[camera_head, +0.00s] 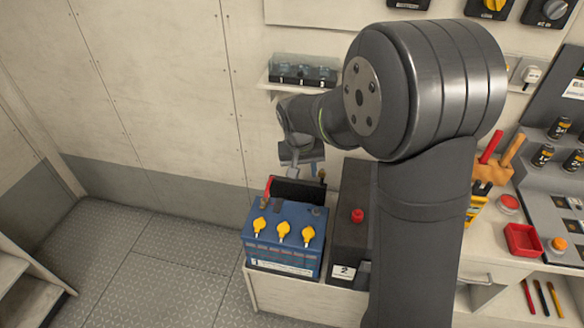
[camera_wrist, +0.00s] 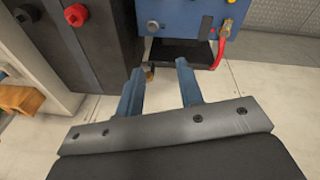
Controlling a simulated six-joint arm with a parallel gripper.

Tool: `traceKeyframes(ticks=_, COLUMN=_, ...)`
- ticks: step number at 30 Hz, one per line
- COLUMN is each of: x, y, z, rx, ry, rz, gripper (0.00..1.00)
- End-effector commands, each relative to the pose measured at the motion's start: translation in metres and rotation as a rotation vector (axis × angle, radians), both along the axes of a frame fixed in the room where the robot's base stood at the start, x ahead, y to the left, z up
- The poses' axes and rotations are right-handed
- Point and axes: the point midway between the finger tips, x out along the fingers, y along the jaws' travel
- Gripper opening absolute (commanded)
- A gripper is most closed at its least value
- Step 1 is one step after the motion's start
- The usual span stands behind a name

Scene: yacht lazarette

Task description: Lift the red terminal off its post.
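The blue battery (camera_head: 284,236) with yellow caps stands on a low white bench. A red piece, apparently the red terminal with its lead (camera_head: 268,186), shows at the battery's back left corner. In the wrist view the red lead (camera_wrist: 221,50) runs down beside the blue battery (camera_wrist: 185,22), right of my fingers. My gripper (camera_wrist: 161,68) is open, with two blue-grey fingers apart and nothing held between them. In the head view my gripper (camera_head: 302,172) is above and behind the battery, right of the red piece. The post under the terminal is not clear.
A dark battery (camera_head: 351,230) with a red cap (camera_head: 357,215) stands close on the right. A small shelf with a clear-covered box (camera_head: 303,72) is on the wall above. A worktop with a red tray (camera_head: 522,240) is at right. Open floor (camera_head: 150,260) lies left.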

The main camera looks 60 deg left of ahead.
Motion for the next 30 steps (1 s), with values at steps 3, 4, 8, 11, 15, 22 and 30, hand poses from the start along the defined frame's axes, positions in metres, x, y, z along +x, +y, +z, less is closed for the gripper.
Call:
traceKeyframes(ticks=3, x=0.003, y=0.043, z=-0.005, rx=0.024, ry=0.086, rz=-0.086, gripper=0.34)
traceKeyframes(ticks=4, x=0.003, y=0.055, z=-0.005, rx=0.03, ry=0.11, rz=-0.109, gripper=0.34)
traceKeyframes(ticks=8, x=0.002, y=0.098, z=-0.008, rx=0.056, ry=0.217, rz=-0.19, gripper=0.34)
traceKeyframes(ticks=11, x=0.002, y=0.123, z=-0.009, rx=0.072, ry=0.282, rz=-0.233, gripper=0.34)
traceKeyframes(ticks=15, x=0.0, y=0.141, z=-0.01, rx=0.084, ry=0.333, rz=-0.261, gripper=0.34)
traceKeyframes(ticks=22, x=-0.004, y=0.146, z=-0.031, rx=0.081, ry=0.344, rz=-0.266, gripper=0.34)
traceKeyframes(ticks=30, x=-0.012, y=0.154, z=-0.087, rx=0.081, ry=0.343, rz=-0.265, gripper=0.34)
